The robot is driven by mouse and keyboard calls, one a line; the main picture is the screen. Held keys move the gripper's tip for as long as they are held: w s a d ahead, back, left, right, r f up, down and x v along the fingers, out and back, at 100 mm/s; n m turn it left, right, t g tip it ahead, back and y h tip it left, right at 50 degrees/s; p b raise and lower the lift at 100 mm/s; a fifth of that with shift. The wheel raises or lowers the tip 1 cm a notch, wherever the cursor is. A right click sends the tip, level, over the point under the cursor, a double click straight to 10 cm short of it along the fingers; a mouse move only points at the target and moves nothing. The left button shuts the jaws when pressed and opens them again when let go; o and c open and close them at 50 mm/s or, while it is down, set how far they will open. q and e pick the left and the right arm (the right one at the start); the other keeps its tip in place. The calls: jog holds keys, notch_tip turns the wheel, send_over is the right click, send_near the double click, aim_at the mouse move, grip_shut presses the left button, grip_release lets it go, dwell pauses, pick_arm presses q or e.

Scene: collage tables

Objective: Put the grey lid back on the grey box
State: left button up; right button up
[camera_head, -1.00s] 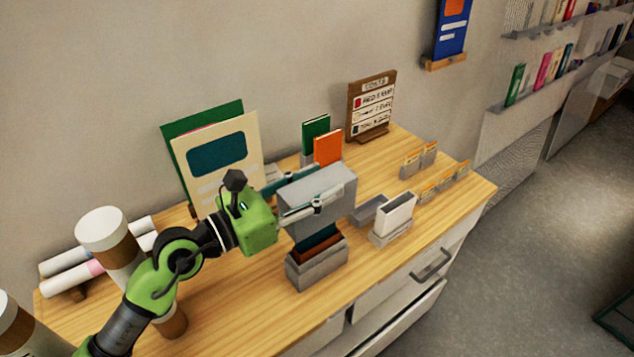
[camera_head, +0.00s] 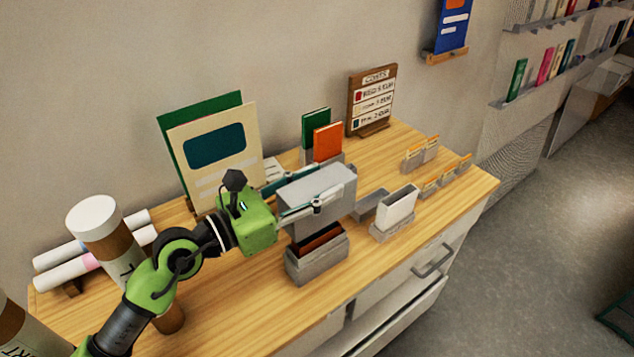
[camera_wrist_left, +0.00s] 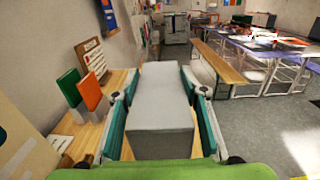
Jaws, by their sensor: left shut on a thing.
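My left gripper (camera_head: 318,188) is shut on the grey lid (camera_head: 330,190), a plain block-shaped cover, with one finger along each long side. The lid is held above the open grey box (camera_head: 318,264), which stands on the wooden top with brown and dark contents showing inside. A narrow gap shows between the lid's lower edge and the box. In the left wrist view the lid (camera_wrist_left: 160,110) fills the space between the fingers and hides the box. My right gripper is not in view.
A grey holder with a white card block (camera_head: 397,210) stands close to the right of the box. Green and orange books (camera_head: 322,138) and a price sign (camera_head: 371,97) stand behind. Rolled tubes (camera_head: 90,262) lie at the left. The wooden top (camera_head: 250,325) is clear in front.

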pick_arm(q)
jog(key=shift+s, duration=0.1)
jog(key=shift+f, duration=0.1)
dwell(0.4)
jog(key=shift+f+b, duration=1.9)
jog(key=shift+f, duration=0.3)
jog(key=shift+f, duration=0.1)
jog(key=shift+f+b, duration=1.85)
jog(key=shift+f, duration=0.35)
jog(key=o, duration=1.2)
jog(key=shift+c, duration=0.2)
